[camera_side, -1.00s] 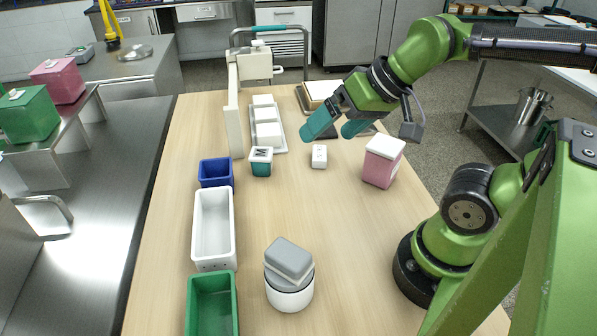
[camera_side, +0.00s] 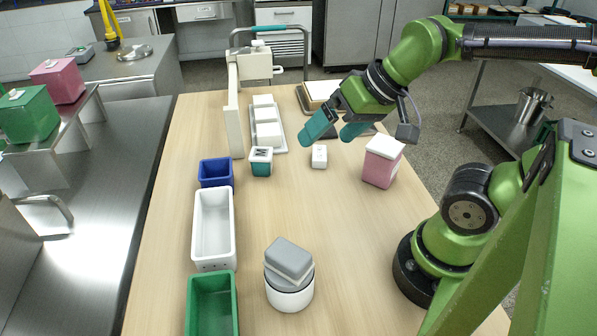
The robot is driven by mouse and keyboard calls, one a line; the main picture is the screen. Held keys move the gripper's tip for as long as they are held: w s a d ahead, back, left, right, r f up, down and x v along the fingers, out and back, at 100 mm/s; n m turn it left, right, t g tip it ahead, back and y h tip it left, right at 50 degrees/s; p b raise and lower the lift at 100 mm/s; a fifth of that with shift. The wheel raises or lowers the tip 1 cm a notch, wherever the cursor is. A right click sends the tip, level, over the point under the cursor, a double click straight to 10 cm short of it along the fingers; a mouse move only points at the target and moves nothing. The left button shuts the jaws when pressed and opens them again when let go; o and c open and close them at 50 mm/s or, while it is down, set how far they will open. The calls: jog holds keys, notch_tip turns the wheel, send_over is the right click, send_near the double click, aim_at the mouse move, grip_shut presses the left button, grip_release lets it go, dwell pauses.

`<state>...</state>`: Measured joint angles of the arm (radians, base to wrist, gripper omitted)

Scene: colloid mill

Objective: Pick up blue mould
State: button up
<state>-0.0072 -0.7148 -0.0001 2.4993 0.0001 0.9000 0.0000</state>
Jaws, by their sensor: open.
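The blue mould (camera_side: 216,173) is a small open box, dark blue, on the wooden table left of centre, just behind a long white mould. It looks empty. My gripper (camera_side: 332,137) has teal fingers and hangs over the far right part of the table, well to the right of the blue mould. Its fingers are apart with nothing between them.
A white mould (camera_side: 213,222) and a green mould (camera_side: 212,303) stand in line before the blue one. A teal-and-white box (camera_side: 261,161) is close to its right. A white upright machine (camera_side: 235,112) stands behind. A pink box (camera_side: 382,163) and a round white pot (camera_side: 289,291) stand further right.

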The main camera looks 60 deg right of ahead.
jog(key=w+a+f+n+g, duration=0.2)
jog(key=w+n+g, duration=0.2)
jog(key=w, duration=1.2)
jog(key=n+g+h, duration=0.2)
jog(key=n, duration=0.4)
send_near(217, 178)
notch_tip(217, 178, up, 2)
jog(key=w+d, duration=0.3)
jog(key=r+n, duration=0.2)
jog(key=n, duration=0.1)
jog(key=shift+g, duration=0.3)
jog(key=f, duration=1.6)
jog(key=shift+w+a+f, duration=0.25)
jog(key=shift+a+f, duration=0.05)
jog(key=shift+a, duration=0.05)
jog(key=c, duration=0.9)
